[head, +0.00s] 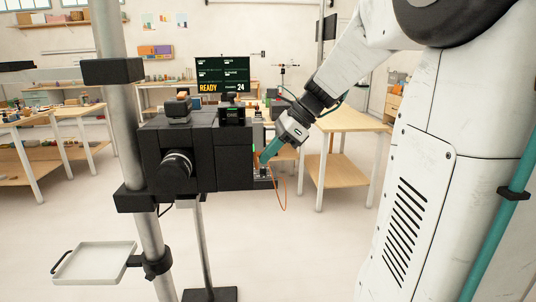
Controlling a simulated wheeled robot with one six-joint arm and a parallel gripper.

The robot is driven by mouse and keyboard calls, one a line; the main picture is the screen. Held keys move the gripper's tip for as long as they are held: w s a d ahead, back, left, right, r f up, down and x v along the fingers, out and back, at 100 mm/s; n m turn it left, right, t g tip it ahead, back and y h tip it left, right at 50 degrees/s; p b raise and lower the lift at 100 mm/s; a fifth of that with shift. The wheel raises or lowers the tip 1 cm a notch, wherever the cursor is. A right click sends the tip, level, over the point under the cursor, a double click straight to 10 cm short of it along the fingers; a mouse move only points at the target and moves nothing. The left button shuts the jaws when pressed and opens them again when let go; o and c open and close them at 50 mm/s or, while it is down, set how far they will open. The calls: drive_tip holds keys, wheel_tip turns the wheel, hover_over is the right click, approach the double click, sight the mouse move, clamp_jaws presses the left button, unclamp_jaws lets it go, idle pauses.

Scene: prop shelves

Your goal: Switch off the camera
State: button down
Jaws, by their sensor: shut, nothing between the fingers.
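The black camera (195,157) is mounted on a metal pole in the left half of the head view, its lens (176,164) facing toward me and slightly left. A small green light (253,150) shows on its right edge. My gripper (264,160) is shut and empty, close against the right side of the camera, beside the small parts there. Its fingertips are partly hidden by the camera edge, so I cannot tell whether they touch it. An orange cable (284,190) hangs in a loop just below and right of the gripper.
A white tray (94,262) is clamped low on the pole (150,240). A screen reading READY and 24 (222,76) stands behind the camera. Wooden tables (345,122) stand at right and left. The floor in front is clear.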

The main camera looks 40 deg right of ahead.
drive_tip(key=s+d+r, duration=0.5)
drive_tip(key=d+r, duration=0.2)
drive_tip(key=d, duration=0.2)
drive_tip(key=shift+s+r, duration=0.15)
drive_tip(key=shift+s, duration=0.25)
drive_tip(key=shift+d, duration=0.1)
